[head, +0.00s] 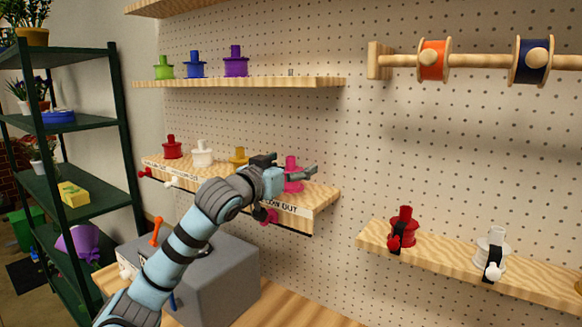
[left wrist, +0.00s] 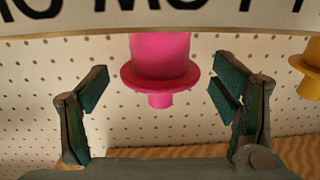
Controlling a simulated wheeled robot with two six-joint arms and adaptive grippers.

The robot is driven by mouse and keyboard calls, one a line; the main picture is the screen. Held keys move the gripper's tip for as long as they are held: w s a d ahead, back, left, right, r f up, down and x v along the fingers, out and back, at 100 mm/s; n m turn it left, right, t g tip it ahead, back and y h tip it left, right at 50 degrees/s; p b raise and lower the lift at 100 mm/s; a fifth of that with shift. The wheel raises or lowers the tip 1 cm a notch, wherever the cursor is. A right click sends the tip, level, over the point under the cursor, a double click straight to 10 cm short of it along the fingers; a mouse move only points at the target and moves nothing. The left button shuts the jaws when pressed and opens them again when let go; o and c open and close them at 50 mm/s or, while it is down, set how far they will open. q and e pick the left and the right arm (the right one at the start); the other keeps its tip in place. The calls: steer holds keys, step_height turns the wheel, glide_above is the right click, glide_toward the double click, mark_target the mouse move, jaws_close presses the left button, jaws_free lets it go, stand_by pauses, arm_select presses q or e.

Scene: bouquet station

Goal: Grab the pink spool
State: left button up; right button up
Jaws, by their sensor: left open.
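The pink spool (head: 292,182) stands near the right end of the middle wooden shelf, partly hidden by my left gripper (head: 287,170) in the head view. In the left wrist view, which looks upside down, the pink spool (left wrist: 160,66) hangs between the two green-padded fingers of my left gripper (left wrist: 157,88). The fingers are open, with a visible gap on each side of the spool; I see no contact. How deep the spool sits between them is hard to tell. My right gripper is not in view.
The labelled shelf (head: 321,203) also holds a yellow spool (head: 239,156), a white spool (head: 202,153) and a red spool (head: 172,147). An upper shelf (head: 300,83) runs above my gripper. A grey box (head: 221,290) stands below.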

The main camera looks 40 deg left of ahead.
arm_select(q)
steer(key=shift+f, duration=0.1)
steer(key=c, duration=1.3)
